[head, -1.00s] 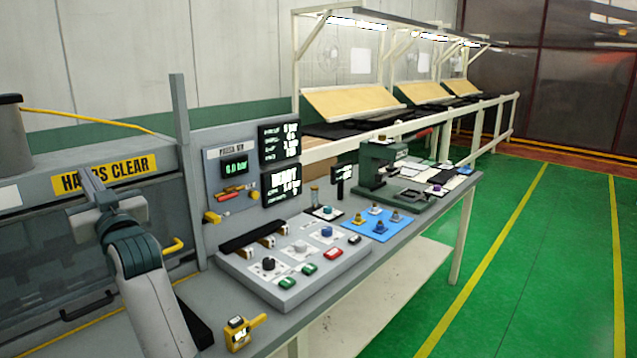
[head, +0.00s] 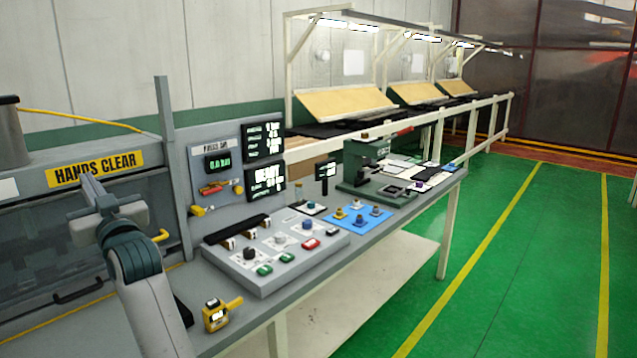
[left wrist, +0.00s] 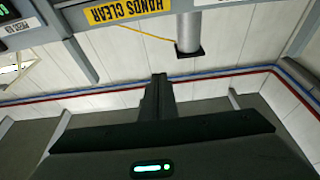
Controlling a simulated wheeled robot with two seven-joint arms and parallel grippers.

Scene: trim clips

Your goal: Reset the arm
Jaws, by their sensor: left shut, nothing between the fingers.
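My left gripper (head: 92,190) is raised in front of the grey press housing, just below the yellow "HANDS CLEAR" sign (head: 95,169). Its arm comes up from the bottom left of the head view. The gripper is shut and empty. In the left wrist view the closed fingers (left wrist: 160,88) point toward a pale panelled wall, and the sign (left wrist: 128,9) shows at the top. My right gripper is in neither view.
The bench holds a grey control box (head: 275,262) with knobs and buttons, a yellow tape measure (head: 220,314), a blue mat (head: 357,218) with small parts, and a green press (head: 365,165). The green floor (head: 500,270) at right is clear.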

